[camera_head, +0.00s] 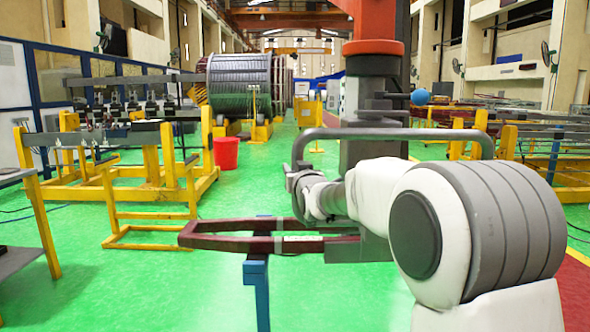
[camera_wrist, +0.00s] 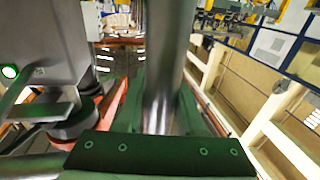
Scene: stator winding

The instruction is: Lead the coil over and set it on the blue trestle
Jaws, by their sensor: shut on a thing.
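The coil (camera_head: 215,242) is a long, dark red, narrow loop in the head view. It lies about level, its right end at a grey block (camera_head: 350,248) under the lifting machine. The blue trestle (camera_head: 262,295) stands below the coil's middle, with its top close under the coil's near side. I cannot tell whether they touch. My gripper (camera_wrist: 160,100) has green fingers around a shiny metal bar (camera_wrist: 163,50) in the wrist view. The bar appears to be the machine's grey handle (camera_head: 400,134). My arm hides part of the machine in the head view.
A yellow frame (camera_head: 150,228) stands to the left, with a red bucket (camera_head: 226,153) behind it. A dark bench (camera_head: 22,262) is at the near left. More yellow racks (camera_head: 540,150) stand at right. Green floor (camera_head: 150,290) is open around the trestle.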

